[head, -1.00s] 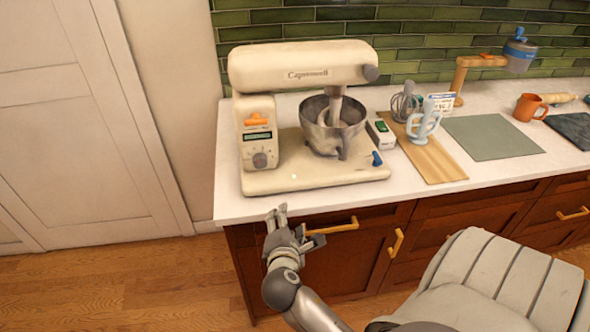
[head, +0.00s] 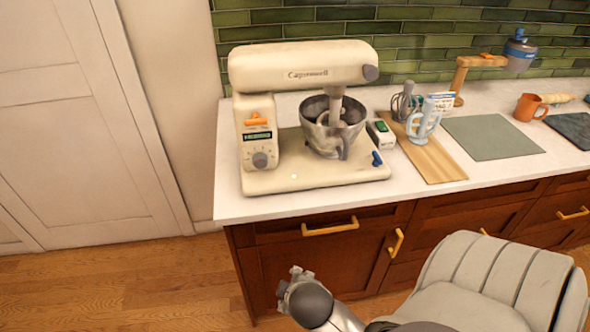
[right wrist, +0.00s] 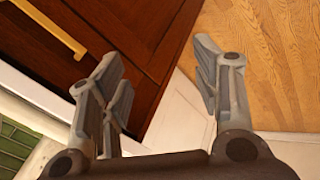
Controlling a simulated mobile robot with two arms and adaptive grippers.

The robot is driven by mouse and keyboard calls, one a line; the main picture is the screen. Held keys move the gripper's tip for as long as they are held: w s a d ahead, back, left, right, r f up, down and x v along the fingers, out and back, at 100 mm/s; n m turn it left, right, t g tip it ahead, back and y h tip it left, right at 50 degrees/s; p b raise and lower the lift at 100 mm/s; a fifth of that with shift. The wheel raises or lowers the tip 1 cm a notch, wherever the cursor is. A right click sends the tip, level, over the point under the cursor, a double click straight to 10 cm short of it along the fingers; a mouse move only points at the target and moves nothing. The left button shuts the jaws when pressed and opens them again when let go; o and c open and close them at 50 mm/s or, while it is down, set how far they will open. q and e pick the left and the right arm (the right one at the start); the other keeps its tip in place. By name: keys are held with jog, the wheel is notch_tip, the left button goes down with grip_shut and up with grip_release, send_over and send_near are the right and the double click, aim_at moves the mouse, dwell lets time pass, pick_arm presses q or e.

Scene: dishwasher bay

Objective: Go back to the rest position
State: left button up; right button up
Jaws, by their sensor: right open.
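My right gripper (head: 290,280) shows in the head view in front of the dark wood cabinet, below the counter's edge. Its arm comes in from the bottom of the picture. In the right wrist view the fingers of this gripper (right wrist: 160,75) are spread apart with nothing between them. Beyond them are the cabinet front and the wood floor. My left gripper is not in view.
A cream stand mixer (head: 310,185) with a metal bowl (head: 322,140) stands on the white counter (head: 232,205). Drawer handles (head: 330,226) stick out. Floor (head: 130,280) at left is clear.

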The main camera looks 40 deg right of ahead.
dwell(0.6)
jog(key=s+a+f+g+y, duration=0.1)
jog(key=s+f, duration=0.1)
jog(key=f, duration=0.7)
jog(key=s+a+f+g, duration=0.1)
jog(key=s+a+f, duration=0.15)
jog(key=f, duration=0.65)
jog(key=s+f+y, duration=0.1)
jog(key=s+f, duration=0.2)
jog(key=f, duration=0.6)
jog(key=s+f+m+g, duration=0.1)
jog(key=s+f, duration=0.5)
jog(key=s, duration=0.3)
jog(key=s+d+f+m+g+y, duration=0.1)
jog(key=s+f+m, duration=0.1)
jog(key=s+f, duration=0.5)
jog(key=shift+s+g, duration=0.3)
jog(key=shift+s, duration=0.75)
